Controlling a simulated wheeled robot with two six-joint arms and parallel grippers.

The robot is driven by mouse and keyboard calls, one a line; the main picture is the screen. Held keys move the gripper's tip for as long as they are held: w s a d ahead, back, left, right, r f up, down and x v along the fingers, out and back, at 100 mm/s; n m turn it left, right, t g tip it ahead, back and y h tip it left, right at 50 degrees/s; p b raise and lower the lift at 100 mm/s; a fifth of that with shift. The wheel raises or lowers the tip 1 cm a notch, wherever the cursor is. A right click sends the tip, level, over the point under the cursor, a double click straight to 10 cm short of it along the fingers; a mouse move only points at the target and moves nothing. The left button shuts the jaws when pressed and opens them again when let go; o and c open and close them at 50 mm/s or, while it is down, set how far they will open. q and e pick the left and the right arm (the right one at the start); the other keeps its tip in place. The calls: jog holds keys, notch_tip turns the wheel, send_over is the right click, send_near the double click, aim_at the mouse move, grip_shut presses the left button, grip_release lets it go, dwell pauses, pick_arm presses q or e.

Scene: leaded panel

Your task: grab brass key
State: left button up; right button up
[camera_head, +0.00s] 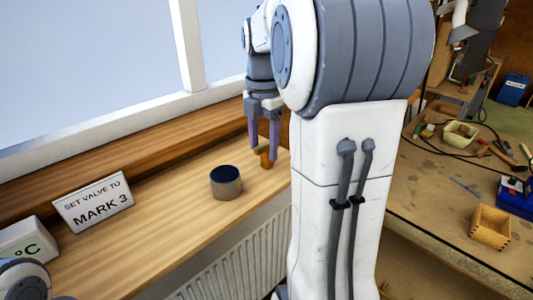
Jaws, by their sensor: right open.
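My right gripper (263,152) points down over the wooden sill, its two purple fingers open and apart. A small brass-brown piece (266,161) shows at the fingertips, partly hidden by them. It may be the brass key, but it is too small to tell. I cannot tell whether the fingers touch it. My left gripper is not in view; a grey and white rounded part at the bottom left corner looks like my left arm.
A dark-topped grey cylinder (226,183) stands on the sill (160,210), left of the gripper. A "SET VALVE TO MARK 3" sign (94,202) and a °C display (28,240) stand further left. A radiator (235,262) is below. A workbench (430,190) with a wooden box (490,228) is at right.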

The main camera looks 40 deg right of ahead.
aim_at(265, 151)
jog(key=shift+s+f+p, duration=0.15)
jog(key=shift+f+p, duration=0.15)
jog(key=shift+f, duration=1.35)
grip_shut()
